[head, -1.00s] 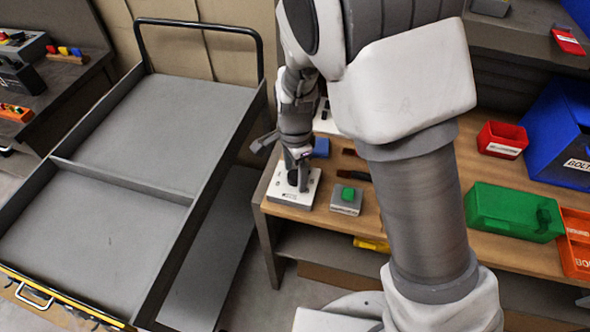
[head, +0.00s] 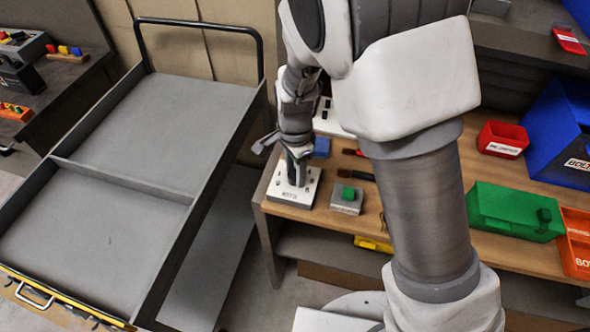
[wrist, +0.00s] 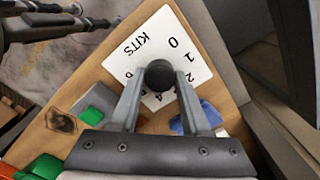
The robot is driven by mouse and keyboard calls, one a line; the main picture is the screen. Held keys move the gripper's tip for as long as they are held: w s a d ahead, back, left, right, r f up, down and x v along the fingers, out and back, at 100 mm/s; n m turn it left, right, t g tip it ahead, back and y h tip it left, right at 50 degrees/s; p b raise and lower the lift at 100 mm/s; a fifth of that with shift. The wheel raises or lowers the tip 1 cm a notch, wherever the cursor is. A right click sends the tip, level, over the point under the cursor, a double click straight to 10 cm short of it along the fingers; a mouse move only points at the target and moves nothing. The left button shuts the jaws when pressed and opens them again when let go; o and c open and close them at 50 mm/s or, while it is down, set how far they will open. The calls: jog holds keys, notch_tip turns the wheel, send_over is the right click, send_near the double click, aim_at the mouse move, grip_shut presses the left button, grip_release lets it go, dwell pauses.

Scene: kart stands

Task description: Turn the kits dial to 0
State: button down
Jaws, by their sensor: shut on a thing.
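The kits dial is a round black knob (wrist: 160,76) on a white plate (wrist: 178,45) marked KITS, with 0, 1, 2 and further numbers printed around it. In the head view the plate (head: 308,194) lies at the left front corner of the wooden bench. My gripper (wrist: 160,82) points down at the plate with one finger on each side of the knob, shut on it. In the head view my gripper (head: 297,172) hides most of the knob. I cannot see a pointer mark, so its setting cannot be told.
A grey box with a green button (head: 347,196) sits right of the plate, and a blue block (head: 321,147) lies behind it. A grey cart (head: 95,235) stands to the left. Red, green and blue bins stand further right on the bench.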

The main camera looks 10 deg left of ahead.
jog(key=n, duration=0.4)
jog(key=shift+b, duration=0.3)
jog(key=n, duration=0.3)
jog(key=shift+n+b, duration=0.3)
jog(key=shift+b, duration=0.05)
jog(key=n, duration=0.4)
jog(key=shift+n+b, duration=0.3)
jog(key=shift+b, duration=0.05)
jog(key=n, duration=0.3)
jog(key=shift+n, duration=0.3)
jog(key=n, duration=0.4)
jog(key=n+p, duration=0.1)
jog(key=n, duration=0.3)
jog(key=shift+r, duration=0.1)
jog(key=n+p, duration=0.1)
jog(key=n, duration=0.2)
jog(key=shift+n, duration=0.3)
jog(key=shift+n+p, duration=0.8)
jog(key=shift+n, duration=1)
